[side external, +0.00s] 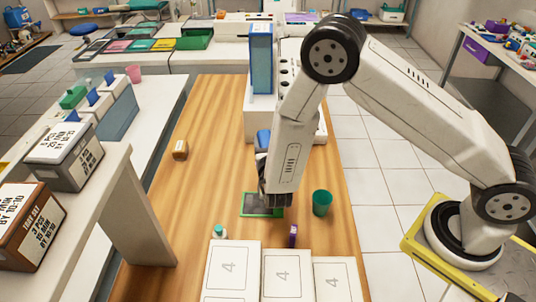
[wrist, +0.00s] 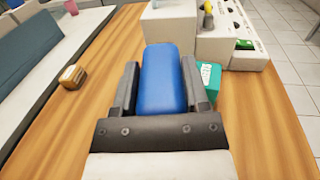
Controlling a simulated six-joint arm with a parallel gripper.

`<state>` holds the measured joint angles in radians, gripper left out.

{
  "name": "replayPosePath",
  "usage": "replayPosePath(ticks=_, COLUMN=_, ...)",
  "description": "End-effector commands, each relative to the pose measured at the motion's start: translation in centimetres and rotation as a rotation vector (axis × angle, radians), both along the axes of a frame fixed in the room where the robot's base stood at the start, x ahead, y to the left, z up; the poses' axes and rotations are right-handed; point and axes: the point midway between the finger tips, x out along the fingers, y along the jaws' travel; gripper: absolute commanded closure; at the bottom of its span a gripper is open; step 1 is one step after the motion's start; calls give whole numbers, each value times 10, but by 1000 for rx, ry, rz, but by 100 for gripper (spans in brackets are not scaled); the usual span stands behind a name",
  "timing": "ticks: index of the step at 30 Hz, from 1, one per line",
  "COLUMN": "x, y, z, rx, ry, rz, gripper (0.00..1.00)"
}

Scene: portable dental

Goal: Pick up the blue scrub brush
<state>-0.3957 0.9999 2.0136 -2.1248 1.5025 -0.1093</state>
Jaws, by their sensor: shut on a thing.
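The blue scrub brush (wrist: 167,80) shows in the wrist view as a smooth blue block between the two dark fingers of my gripper (wrist: 164,88). My gripper is shut on it, with a finger along each side. In the side view, a bit of the blue brush (side external: 264,138) shows beyond my gripper (side external: 262,158), over the wooden table in front of the white machine. Its lower end is hidden by the gripper and wrist. I cannot tell whether it touches the table.
A teal box (wrist: 208,78) stands close by the right finger. A small brown box (side external: 180,150) is at left on the wooden table (side external: 205,110). A green cup (side external: 322,203) and green-edged tray (side external: 247,206) are nearer the camera. The white machine (wrist: 170,27) stands ahead.

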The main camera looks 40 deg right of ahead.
Motion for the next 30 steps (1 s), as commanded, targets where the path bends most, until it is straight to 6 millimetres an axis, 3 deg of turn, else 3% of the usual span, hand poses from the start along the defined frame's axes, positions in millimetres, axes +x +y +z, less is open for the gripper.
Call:
replayPosePath(ticks=9, x=-20, y=-1, z=10, rx=0, ry=-2, rz=1, gripper=100)
replayPosePath(ticks=30, x=-21, y=-1, z=10, rx=-1, ry=-2, rz=2, gripper=100)
